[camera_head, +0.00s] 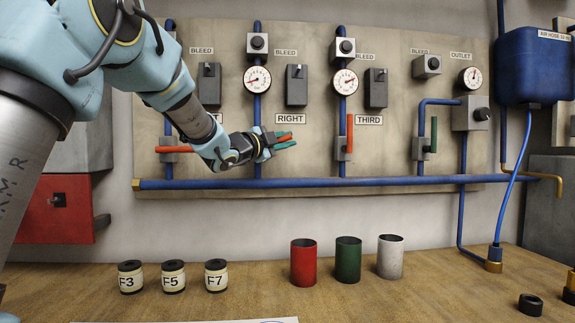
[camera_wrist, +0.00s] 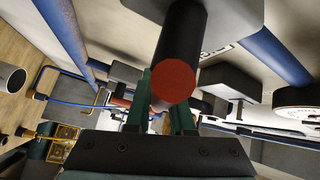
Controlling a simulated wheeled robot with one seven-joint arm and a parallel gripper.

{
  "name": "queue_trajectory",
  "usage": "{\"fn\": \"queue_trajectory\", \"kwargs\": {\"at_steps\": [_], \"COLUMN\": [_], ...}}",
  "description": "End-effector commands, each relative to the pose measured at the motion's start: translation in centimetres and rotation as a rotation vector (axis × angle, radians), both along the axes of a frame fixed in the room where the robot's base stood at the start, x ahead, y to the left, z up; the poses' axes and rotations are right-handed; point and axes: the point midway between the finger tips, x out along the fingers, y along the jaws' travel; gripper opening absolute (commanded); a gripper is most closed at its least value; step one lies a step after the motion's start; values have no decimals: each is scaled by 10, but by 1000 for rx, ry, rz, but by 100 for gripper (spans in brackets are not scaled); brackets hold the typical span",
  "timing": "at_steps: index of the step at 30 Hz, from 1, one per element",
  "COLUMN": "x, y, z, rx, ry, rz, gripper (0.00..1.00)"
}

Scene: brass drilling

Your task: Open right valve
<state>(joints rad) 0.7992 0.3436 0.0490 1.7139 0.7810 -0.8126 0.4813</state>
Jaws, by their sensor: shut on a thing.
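The right valve stands on the panel below the RIGHT label (camera_head: 291,118). Its red lever handle (camera_head: 285,134) points to the right, nearly level, with its free end showing at my gripper (camera_head: 281,142). My gripper has dark green fingers and is shut on the handle, reaching in from the left. My gripper and wrist hide the valve body in the head view. In the wrist view, a black hub with a red end face (camera_wrist: 173,82) stands in front of the fingers (camera_wrist: 162,113) and hides most of the grip.
The third valve's upright red handle (camera_head: 350,134) is to the right, with an upright green handle (camera_head: 433,135) beyond. The left valve's level red handle (camera_head: 180,149) is behind my forearm. A blue pipe (camera_head: 330,183) runs below. Several cups and jars stand on the bench (camera_head: 240,290).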

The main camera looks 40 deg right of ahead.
Motion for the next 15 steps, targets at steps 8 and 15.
{"fn": "queue_trajectory", "kwargs": {"at_steps": [8,15], "x": [5,10], "y": [9,19], "z": [8,22], "rx": [-234,-435], "ry": [126,235], "rz": [1,0], "gripper": [0,0]}}
